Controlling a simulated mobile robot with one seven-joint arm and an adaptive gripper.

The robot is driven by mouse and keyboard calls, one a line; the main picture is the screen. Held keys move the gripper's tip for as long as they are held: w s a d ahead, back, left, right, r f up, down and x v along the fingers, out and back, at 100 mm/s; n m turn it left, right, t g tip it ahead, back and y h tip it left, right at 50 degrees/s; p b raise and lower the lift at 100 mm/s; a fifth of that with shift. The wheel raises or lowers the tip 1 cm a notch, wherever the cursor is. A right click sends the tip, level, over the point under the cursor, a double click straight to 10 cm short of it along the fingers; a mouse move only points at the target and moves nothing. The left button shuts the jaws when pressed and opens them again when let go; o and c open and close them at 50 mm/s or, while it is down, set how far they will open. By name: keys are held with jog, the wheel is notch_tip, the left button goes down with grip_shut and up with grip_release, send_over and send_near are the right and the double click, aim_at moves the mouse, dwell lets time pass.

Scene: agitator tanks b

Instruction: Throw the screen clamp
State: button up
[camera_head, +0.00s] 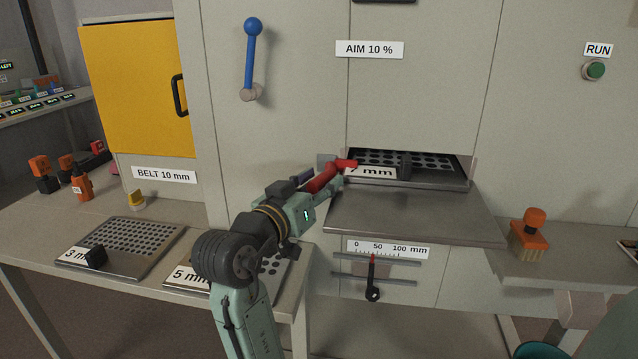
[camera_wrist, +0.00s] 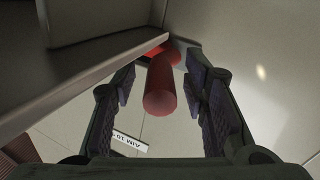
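The screen clamp is a red lever (camera_head: 322,179) at the left side of the screen slot. Its red handle (camera_wrist: 160,90) also shows in the wrist view, end-on. My gripper (camera_head: 318,191) is at the lever. In the wrist view my gripper (camera_wrist: 161,98) is open, its dark padded fingers standing on both sides of the handle with gaps visible. The 7 mm screen (camera_head: 430,160) is a dark perforated plate in the slot, with a black handle. My gripper and arm hide part of the lever in the head view.
A metal shelf (camera_head: 415,215) juts out below the slot. A 3 mm screen (camera_head: 132,243) and a partly hidden 5 mm screen (camera_head: 190,276) lie on the left bench. A blue lever (camera_head: 249,65) is on the panel above. An orange-handled brush (camera_head: 530,236) stands at right.

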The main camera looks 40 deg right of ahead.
grip_shut()
dwell(0.3)
dwell(0.4)
